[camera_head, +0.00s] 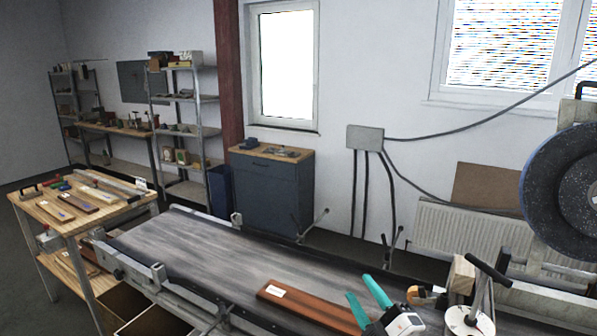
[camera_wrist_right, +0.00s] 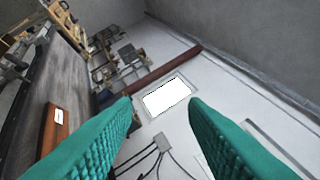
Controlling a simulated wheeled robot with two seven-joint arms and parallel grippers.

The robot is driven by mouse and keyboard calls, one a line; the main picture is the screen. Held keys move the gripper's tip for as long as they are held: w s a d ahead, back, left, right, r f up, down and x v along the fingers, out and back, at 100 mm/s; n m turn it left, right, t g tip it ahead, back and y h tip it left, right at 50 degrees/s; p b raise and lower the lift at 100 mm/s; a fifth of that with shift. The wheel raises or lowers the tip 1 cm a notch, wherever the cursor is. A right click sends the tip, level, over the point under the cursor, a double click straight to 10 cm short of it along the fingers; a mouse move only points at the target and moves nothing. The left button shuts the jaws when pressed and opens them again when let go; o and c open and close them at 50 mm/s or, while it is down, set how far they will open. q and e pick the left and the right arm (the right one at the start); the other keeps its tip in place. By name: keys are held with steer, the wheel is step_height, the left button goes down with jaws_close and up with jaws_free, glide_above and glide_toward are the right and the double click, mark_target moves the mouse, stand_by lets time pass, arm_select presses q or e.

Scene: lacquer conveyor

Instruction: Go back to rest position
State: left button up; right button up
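My right gripper (camera_head: 366,300) shows at the bottom of the head view, its two teal fingers spread apart with nothing between them. In the right wrist view the open fingers (camera_wrist_right: 160,135) point toward the wall and window. A brown wooden plank (camera_head: 318,312) with a white label lies on the conveyor belt (camera_head: 210,250), left of the gripper in the head view. The plank also shows at the left of the right wrist view (camera_wrist_right: 52,130), apart from the fingers. My left gripper is in neither view.
A wooden worktable (camera_head: 70,215) with several planks stands at the left. A blue-grey cabinet (camera_head: 268,190) stands behind the belt. A large dark round wheel (camera_head: 560,190) and a white pot with a black handle (camera_head: 470,318) are at the right. The belt's left stretch is clear.

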steer(key=s+d+f+m+g+h, duration=0.2)
steer(key=s+d+f+m+h, duration=0.1)
steer(key=f+m, duration=0.15)
steer(key=s+d+f+m+g+h, duration=0.2)
steer(key=s+d+f+m+h, duration=0.15)
steer(key=f, duration=0.25)
steer(key=s+d+f+m+g, duration=0.1)
steer(key=s+f+m+g, duration=0.1)
steer(key=s+f+g, duration=0.45)
steer(key=s+f+m+g, duration=0.1)
steer(key=s+f+m, duration=0.15)
steer(key=s, duration=0.65)
steer(key=s+d+f+m+g, duration=0.1)
steer(key=s+f+m+g, duration=0.1)
steer(key=s+f+g, duration=0.4)
step_height(320, 180, down, 27)
steer(key=s+b, duration=0.1)
steer(key=b, duration=0.4)
steer(key=s+d+f+b, duration=0.1)
steer(key=s+f+b, duration=0.1)
steer(key=s+f, duration=0.6)
steer(key=s+d+f+b, duration=0.2)
steer(key=s+f, duration=0.7)
steer(key=f, duration=0.6)
steer(key=shift+s+n+g+h, duration=0.3)
steer(key=shift+n+g+h, duration=0.05)
steer(key=shift+h, duration=0.1)
